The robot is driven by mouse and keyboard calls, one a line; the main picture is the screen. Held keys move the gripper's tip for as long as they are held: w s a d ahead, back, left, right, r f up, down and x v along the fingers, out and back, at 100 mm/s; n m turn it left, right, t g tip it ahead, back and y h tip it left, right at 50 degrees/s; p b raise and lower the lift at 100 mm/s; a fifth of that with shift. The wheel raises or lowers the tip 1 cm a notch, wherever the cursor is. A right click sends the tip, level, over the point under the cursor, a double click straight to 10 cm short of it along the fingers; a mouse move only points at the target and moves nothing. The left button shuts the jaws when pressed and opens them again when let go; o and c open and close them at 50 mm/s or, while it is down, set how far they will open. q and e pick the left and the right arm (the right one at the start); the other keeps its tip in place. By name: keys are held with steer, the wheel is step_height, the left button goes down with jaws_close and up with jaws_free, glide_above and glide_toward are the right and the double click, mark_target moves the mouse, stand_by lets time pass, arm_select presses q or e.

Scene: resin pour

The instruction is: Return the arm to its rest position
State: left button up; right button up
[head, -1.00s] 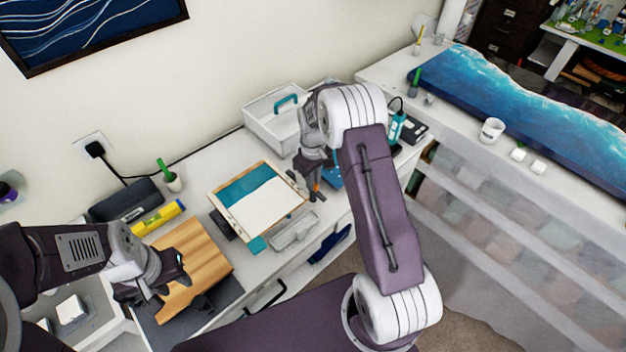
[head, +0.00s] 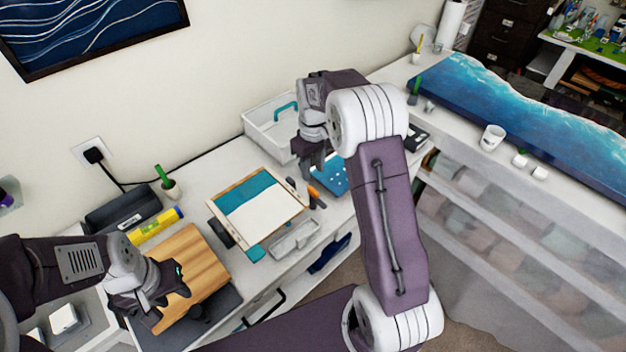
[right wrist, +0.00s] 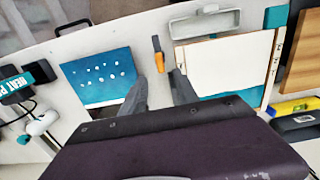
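My right arm reaches across the middle of the head view. Its gripper (head: 316,165) hangs above the white bench, near the orange-handled tool (head: 316,193). In the right wrist view the two grey fingers (right wrist: 161,92) stand apart with nothing between them. The orange tool (right wrist: 157,56) lies on the bench beyond the fingertips. My left gripper (head: 158,298) is at the lower left of the head view, over or beside the wooden board (head: 198,265). Its fingers are dark and partly hidden, so I cannot tell their opening.
A teal-and-white panel (head: 258,207) lies on the bench beside a clear tray (head: 296,240). A blue dotted panel (right wrist: 100,77) lies near the right gripper. A white caddy (head: 262,130) stands behind. A heat tool (right wrist: 22,82) sits left in the wrist view.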

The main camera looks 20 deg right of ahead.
steer(key=shift+r, duration=0.25)
steer(key=s+a+r+b, duration=0.2)
steer(key=s+a, duration=0.2)
steer(key=s, duration=0.2)
steer(key=s+a+f+m+t, duration=0.1)
steer(key=s+f+m, duration=0.3)
steer(key=s, duration=0.9)
step_height(320, 180, down, 3)
steer(key=shift+s+a+r, duration=0.1)
steer(key=shift+s+a, duration=0.15)
steer(key=shift+s, duration=0.15)
